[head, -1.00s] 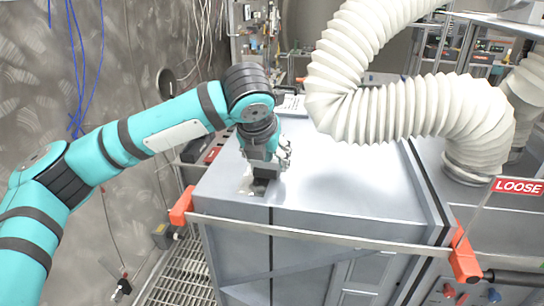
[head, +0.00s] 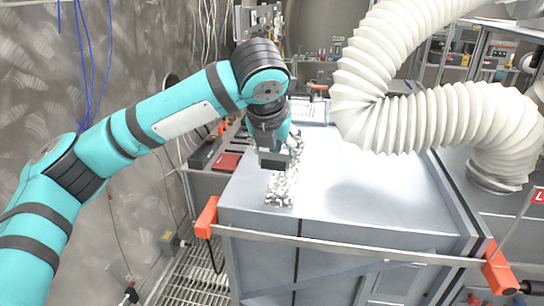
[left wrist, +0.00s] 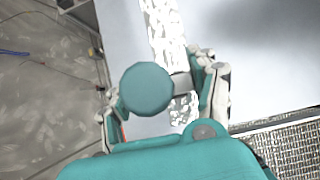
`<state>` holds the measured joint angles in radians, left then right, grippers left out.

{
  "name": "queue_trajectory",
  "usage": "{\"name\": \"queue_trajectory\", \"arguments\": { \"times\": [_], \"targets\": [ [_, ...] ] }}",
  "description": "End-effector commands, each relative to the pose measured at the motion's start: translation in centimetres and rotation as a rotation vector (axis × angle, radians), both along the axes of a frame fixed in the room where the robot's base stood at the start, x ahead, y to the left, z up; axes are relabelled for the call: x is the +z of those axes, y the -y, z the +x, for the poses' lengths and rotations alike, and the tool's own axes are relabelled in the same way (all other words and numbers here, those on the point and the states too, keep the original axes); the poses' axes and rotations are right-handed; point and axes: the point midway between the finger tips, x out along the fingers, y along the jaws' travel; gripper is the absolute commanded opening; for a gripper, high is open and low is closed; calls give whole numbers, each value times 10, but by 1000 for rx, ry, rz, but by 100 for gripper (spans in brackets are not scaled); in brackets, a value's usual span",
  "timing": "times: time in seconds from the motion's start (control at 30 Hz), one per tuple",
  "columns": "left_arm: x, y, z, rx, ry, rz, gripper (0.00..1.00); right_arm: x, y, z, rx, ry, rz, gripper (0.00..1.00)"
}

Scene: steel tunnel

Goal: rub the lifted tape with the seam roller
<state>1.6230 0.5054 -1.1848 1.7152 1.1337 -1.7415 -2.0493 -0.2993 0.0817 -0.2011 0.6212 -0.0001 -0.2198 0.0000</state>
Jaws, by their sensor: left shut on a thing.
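The lifted tape (head: 281,186) is a crinkled, shiny silver strip on top of the pale grey metal box (head: 365,185), near its left side. It also shows in the left wrist view (left wrist: 163,28), running from the top edge down behind the tool. My left gripper (head: 278,150) is over the strip, pointing down, shut on the seam roller (left wrist: 147,88), whose round teal end shows between the fingers. A dark block under the gripper in the head view sits at the strip; I cannot tell whether it touches. The roller's working end is mostly hidden. My right gripper is not in view.
A thick white corrugated duct (head: 440,115) hangs over the right part of the box. A metal bar with orange end pieces (head: 206,217) crosses the box's front. A rough grey wall (head: 130,60) stands at left, with a grated floor (head: 178,275) below.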

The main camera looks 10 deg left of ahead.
Motion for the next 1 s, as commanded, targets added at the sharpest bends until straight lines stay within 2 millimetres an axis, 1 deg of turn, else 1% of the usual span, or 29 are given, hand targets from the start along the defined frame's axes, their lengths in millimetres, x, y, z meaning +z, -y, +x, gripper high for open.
{"name": "queue_trajectory", "arguments": {
  "times": [0.03,0.2,0.4,0.7,1.0],
  "targets": [
    [6,1,-1,0,2,-1,20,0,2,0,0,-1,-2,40],
    [21,4,-4,2,2,-2,20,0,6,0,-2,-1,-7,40],
    [37,5,-7,5,1,-1,20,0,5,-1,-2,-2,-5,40],
    [40,6,-8,5,0,-1,20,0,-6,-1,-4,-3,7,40],
    [39,6,-8,5,0,-1,20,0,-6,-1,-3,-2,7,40]
  ]
}}
